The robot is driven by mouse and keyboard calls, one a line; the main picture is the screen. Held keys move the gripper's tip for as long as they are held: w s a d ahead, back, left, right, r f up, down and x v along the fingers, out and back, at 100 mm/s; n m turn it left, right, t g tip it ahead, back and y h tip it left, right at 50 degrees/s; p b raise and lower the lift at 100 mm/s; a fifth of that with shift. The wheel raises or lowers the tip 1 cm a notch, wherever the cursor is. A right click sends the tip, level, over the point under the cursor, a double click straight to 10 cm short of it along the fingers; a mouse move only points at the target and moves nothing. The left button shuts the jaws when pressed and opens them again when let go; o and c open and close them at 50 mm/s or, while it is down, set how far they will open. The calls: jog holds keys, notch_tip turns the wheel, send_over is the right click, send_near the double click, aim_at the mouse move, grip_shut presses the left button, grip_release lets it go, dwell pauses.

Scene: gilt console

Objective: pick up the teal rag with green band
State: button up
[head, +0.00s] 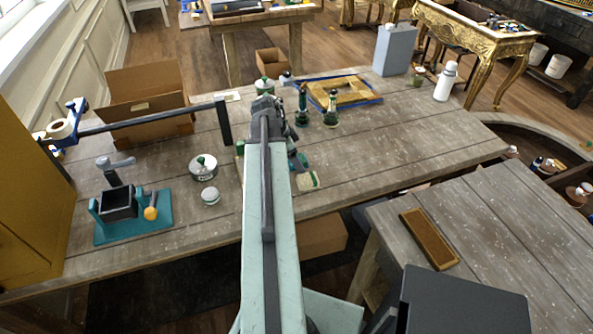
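I cannot make out the teal rag with green band for certain. A small teal piece (300,161) lies on the wooden workbench (400,150), just right of my arm. Just in front of it lies a small cream pad with a green edge (307,181). My arm reaches forward over the bench, and my gripper (265,104) is at its far end, farther back than both small pieces. The fingertips are too small and too hidden by the arm to show whether they are open or shut. The arm covers a strip of bench.
Left of my arm are a round tin (203,168), a cardboard box (147,108) and a teal-based vise-like tool (125,215). Green-black bottles (330,110), a blue-edged wooden tray (315,91) and a white bottle (446,82) stand behind. The bench's right side is mostly clear.

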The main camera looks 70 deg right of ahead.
jog(key=shift+r, duration=0.1)
jog(key=c, duration=1.4)
notch_tip(320, 180, up, 10)
jog(key=p, duration=1)
